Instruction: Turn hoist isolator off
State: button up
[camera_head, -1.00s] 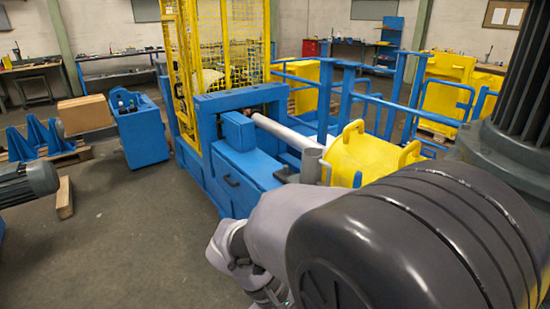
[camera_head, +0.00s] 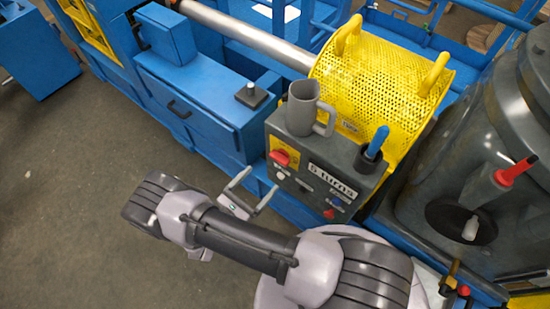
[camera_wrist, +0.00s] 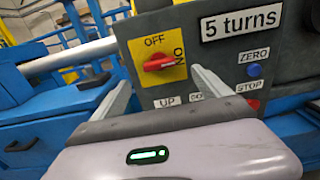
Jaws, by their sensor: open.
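The hoist isolator (camera_head: 281,158) is a red rotary knob on a yellow plate, on the front of a dark grey control box (camera_head: 345,186). In the wrist view the red knob (camera_wrist: 159,62) lies roughly level, its right end towards the ON mark; OFF is printed above it. My gripper (camera_head: 260,181) is open and empty, just in front of the box, facing the knob. In the wrist view the fingers of my gripper (camera_wrist: 160,80) stand either side of and below the knob. I see no contact with it.
The box has a "5 turns" label (camera_wrist: 243,22), a blue ZERO button (camera_wrist: 254,70) and a red STOP button (camera_head: 329,213). A grey mug (camera_head: 304,106) and a blue-handled tool (camera_head: 377,142) stand on top. A yellow perforated drum guard (camera_head: 375,85) is behind. Open floor lies left.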

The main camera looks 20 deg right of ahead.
aim_at(277, 161)
jog(key=b+x, duration=0.1)
jog(key=x, duration=0.8)
jog(key=shift+w+d, duration=0.1)
jog(key=shift+w, duration=0.05)
jog(key=shift+c, duration=0.5)
jog(key=c, duration=1.3)
jog(key=shift+o, duration=0.2)
